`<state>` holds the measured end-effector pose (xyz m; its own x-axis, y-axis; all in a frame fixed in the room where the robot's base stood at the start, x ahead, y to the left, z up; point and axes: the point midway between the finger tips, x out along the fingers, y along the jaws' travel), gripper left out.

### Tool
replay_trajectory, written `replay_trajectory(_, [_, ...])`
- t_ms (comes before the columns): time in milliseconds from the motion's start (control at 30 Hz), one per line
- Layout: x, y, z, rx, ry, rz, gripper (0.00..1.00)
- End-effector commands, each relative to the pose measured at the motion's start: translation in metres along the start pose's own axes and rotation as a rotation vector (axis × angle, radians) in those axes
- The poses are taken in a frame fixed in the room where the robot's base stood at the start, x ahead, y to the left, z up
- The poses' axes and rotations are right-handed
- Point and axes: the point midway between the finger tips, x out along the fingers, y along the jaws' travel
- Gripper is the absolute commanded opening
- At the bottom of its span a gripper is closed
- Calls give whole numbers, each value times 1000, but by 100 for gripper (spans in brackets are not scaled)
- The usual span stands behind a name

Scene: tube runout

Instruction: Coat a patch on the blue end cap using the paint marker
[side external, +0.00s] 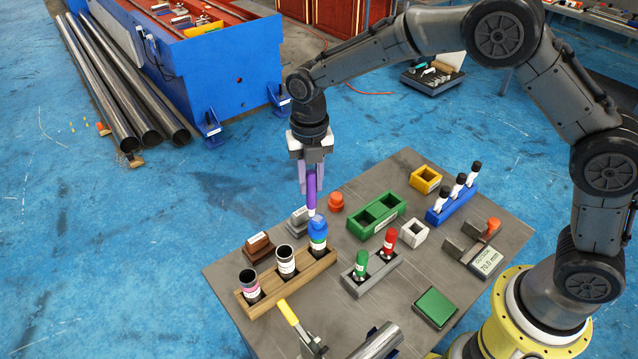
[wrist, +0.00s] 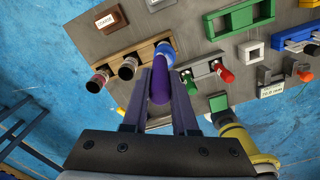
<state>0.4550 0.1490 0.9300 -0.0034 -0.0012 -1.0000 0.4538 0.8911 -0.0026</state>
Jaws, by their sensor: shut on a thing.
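My gripper (side external: 309,178) is shut on the purple paint marker (side external: 311,198), which points down. The marker also shows between the fingers in the wrist view (wrist: 160,86). The blue end cap (side external: 318,228) tops a tube in the right-hand place of a wooden rack (side external: 292,288); the cap also shows in the wrist view (wrist: 165,52). The marker's lower end is right at the top of the cap; I cannot tell whether they touch. Any coated patch is too small to make out.
Two dark-topped tubes (side external: 286,262) share the rack. A grey holder with a green and a red marker (side external: 389,242) stands to the right. A yellow-handled tool (side external: 288,312) is in front.

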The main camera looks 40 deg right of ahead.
Motion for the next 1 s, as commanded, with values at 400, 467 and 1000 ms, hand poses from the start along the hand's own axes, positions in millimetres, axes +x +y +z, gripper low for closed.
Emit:
replay_trajectory(400, [-47,0,0,0,-4,4,0])
replay_trajectory(467, [-53,0,0,0,-4,4,0])
replay_trajectory(1000, [-79,-1,-1,0,-3,3,0])
